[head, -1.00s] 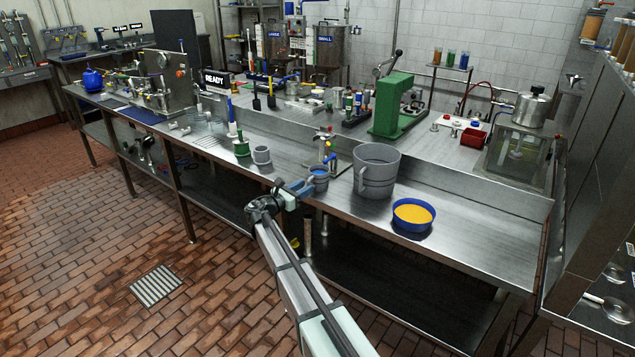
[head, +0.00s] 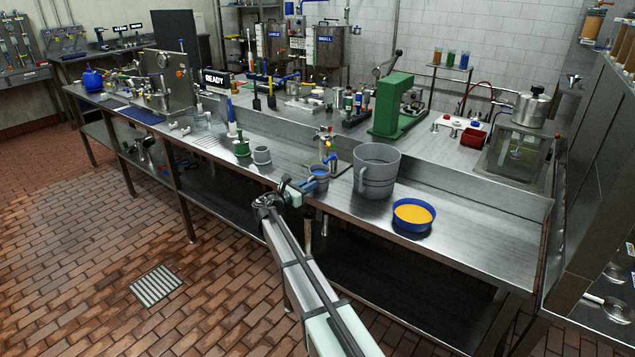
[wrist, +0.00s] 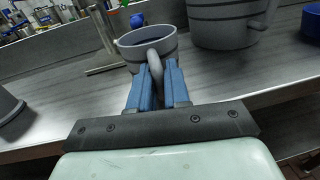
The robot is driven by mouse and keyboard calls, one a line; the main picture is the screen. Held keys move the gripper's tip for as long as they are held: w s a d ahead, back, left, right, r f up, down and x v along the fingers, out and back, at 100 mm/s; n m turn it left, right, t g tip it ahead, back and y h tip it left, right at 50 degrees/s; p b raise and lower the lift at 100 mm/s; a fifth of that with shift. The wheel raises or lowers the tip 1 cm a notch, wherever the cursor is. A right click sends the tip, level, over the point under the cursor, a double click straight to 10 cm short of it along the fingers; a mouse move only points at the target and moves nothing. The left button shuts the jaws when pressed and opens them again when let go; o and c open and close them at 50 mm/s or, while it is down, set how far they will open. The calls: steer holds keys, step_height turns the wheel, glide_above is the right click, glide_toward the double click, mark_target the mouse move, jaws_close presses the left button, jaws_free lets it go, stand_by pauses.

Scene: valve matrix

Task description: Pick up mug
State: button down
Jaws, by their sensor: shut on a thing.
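The mug (head: 319,174) is small and grey with a dark rim band. It stands upright near the front edge of the steel bench, left of a large grey bucket-like jug. In the wrist view the mug (wrist: 148,46) is at the top centre, its handle toward me. My gripper (head: 308,185) reaches it from the front. In the wrist view the blue fingers of my gripper (wrist: 157,72) are shut on the mug's handle, one on each side. Whether the mug's base touches the bench is hidden by the fingers.
The large grey jug (head: 375,172) stands close on the right. A blue bowl of orange contents (head: 413,216) is further right. A grey cup (head: 262,156) stands to the left. A small tap (head: 327,150) is just behind the mug. The bench front between cup and mug is clear.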

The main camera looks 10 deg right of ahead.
stand_by(0.4)
step_height(320, 180, up, 17)
steer(key=w+d+m+g, duration=0.1)
steer(key=d+m+g, duration=0.2)
steer(key=d+m, duration=0.5)
steer(key=w+d+m+g+h, duration=0.1)
steer(key=d+m+g, duration=0.3)
steer(key=d+m, duration=0.4)
steer(key=m, duration=0.4)
steer(key=shift+w+d+m, duration=0.35)
steer(key=shift+d+m, duration=0.05)
stand_by(0.7)
